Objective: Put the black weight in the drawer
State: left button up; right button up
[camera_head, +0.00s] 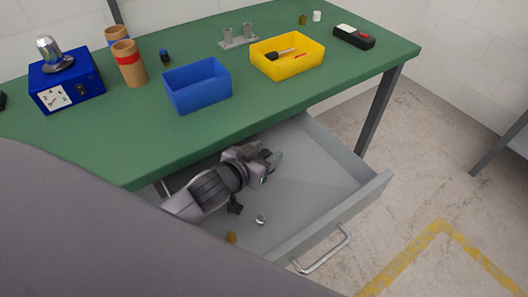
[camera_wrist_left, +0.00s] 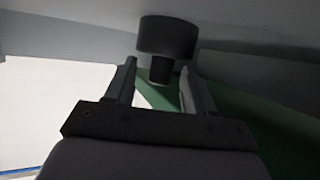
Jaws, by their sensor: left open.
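The black weight (camera_wrist_left: 168,36) shows in the left wrist view as a wide dark cylinder with a narrower neck, just beyond my left gripper (camera_wrist_left: 158,66). Its neck lies between the two spread fingers, with a gap visible on at least one side. In the head view my left gripper (camera_head: 270,161) is inside the open grey drawer (camera_head: 318,190), low under the table edge. I cannot pick out the weight clearly there; the gripper seems to hide it. Whether the weight touches the drawer floor is hard to tell. My right gripper is not in view.
A small silver piece (camera_head: 261,218) and a brass piece (camera_head: 231,237) lie in the drawer. The green table (camera_head: 225,125) overhangs its back. On the table are a blue bin (camera_head: 198,88), a yellow bin (camera_head: 288,65), a blue scale (camera_head: 68,82) and cardboard tubes (camera_head: 129,66).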

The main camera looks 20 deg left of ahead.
pick_arm(q)
jog(key=shift+s+r, duration=0.1)
jog(key=shift+s, duration=0.2)
jog(key=shift+v, duration=3.5)
jog(key=shift+w, duration=0.1)
